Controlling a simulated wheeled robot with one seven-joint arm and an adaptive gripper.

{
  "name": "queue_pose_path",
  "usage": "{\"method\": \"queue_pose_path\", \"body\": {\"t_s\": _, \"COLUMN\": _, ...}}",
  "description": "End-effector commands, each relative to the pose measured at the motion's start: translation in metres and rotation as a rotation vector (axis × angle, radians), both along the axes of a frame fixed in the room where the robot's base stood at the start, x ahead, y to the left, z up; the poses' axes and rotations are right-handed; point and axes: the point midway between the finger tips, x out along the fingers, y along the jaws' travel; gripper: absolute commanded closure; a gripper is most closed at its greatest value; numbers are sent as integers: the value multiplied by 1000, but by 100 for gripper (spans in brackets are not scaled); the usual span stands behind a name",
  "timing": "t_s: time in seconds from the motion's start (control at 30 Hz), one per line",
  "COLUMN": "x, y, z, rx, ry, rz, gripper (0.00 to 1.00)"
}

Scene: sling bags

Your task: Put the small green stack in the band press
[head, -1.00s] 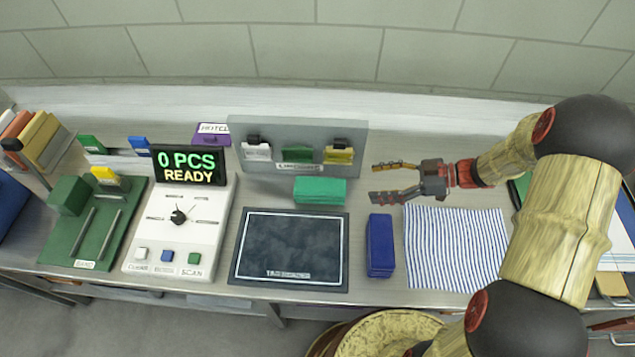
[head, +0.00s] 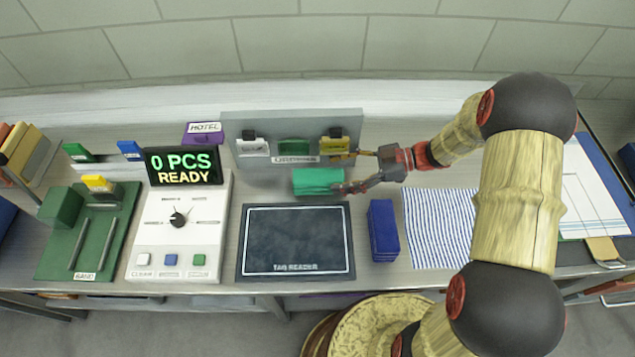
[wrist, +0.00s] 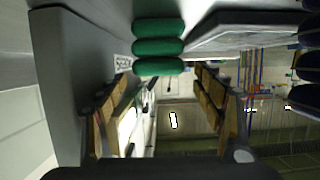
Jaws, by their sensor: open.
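The small green stack (head: 318,181) lies on the table behind the dark tag reader pad, in front of the grey card rack. It shows as several rounded green layers (wrist: 158,47) in the wrist view. My gripper (head: 345,171) is open and empty at the right end of the stack, its fingers pointing left. In the wrist view the stack appears between the open fingers (wrist: 162,85), near their tips; I cannot tell whether either finger touches it. The green band press (head: 90,238), with two grey rails and a green block, stands at the far left.
The white counter (head: 180,230) reads 0 PCS READY and stands between the press and the tag reader (head: 295,243). A blue stack (head: 383,230) lies right of the reader, beside a striped cloth (head: 440,230). The grey rack (head: 235,125) stands close behind the green stack.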

Motion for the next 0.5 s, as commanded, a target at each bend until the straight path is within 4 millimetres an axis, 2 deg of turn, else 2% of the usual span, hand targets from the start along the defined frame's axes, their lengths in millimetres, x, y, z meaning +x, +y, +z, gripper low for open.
{"method": "queue_pose_path", "body": {"t_s": 0.33, "x": 1, "y": 22, "z": -3, "rx": 1, "ry": -1, "rz": 1, "gripper": 32}}
{"method": "queue_pose_path", "body": {"t_s": 0.5, "x": 1, "y": 45, "z": -11, "rx": 0, "ry": -1, "rz": 3, "gripper": 32}}
